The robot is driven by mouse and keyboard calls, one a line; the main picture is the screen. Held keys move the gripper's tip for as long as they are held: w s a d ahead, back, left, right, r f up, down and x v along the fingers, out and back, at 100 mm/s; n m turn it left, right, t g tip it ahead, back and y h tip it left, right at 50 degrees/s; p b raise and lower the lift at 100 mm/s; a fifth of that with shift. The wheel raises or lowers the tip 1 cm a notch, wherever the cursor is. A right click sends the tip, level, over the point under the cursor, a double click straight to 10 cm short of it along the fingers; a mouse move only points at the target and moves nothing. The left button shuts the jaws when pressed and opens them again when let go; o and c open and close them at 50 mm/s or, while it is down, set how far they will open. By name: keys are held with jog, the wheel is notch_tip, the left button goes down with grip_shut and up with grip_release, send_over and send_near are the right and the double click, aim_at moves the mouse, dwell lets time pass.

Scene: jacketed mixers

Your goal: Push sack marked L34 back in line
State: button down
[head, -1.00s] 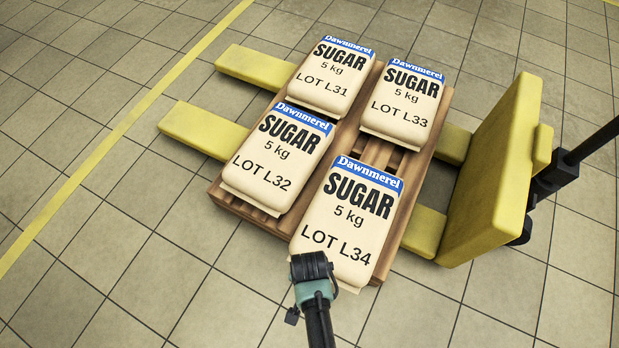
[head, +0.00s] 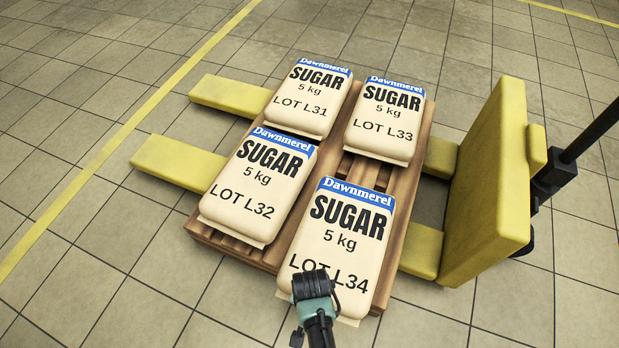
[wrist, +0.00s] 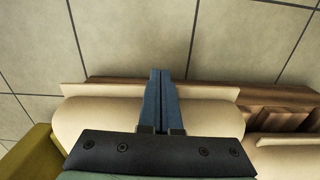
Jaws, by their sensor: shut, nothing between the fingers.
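The sack marked L34 (head: 345,240) is a cream sugar sack with a blue Dawnmerel band, lying flat at the near right of the wooden pallet (head: 402,260). Its near end reaches over the pallet's near edge, and there is a gap between it and sack L33 (head: 384,122). My gripper (head: 316,284) shows over the near end of sack L34, covering part of its lot line. In the wrist view my gripper's fingers (wrist: 160,78) are shut together and empty, in front of a cream sack (wrist: 88,116). I cannot tell whether they touch it.
Sacks L31 (head: 310,100) and L32 (head: 256,185) form the left row. Yellow forks (head: 180,163) run under the pallet, joined to a yellow upright body (head: 488,190) with a dark handle at right. Tiled floor in front is clear. A yellow line (head: 105,150) crosses the floor at left.

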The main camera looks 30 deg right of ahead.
aim_at(328, 271)
jog(key=w+d, duration=0.2)
jog(key=w+d+b, duration=0.1)
jog(key=w+d, duration=0.1)
jog(key=d, duration=0.1)
jog(key=w+d, duration=0.2)
jog(key=d, duration=0.1)
jog(key=shift+d, duration=0.2)
jog(key=shift+r, duration=0.1)
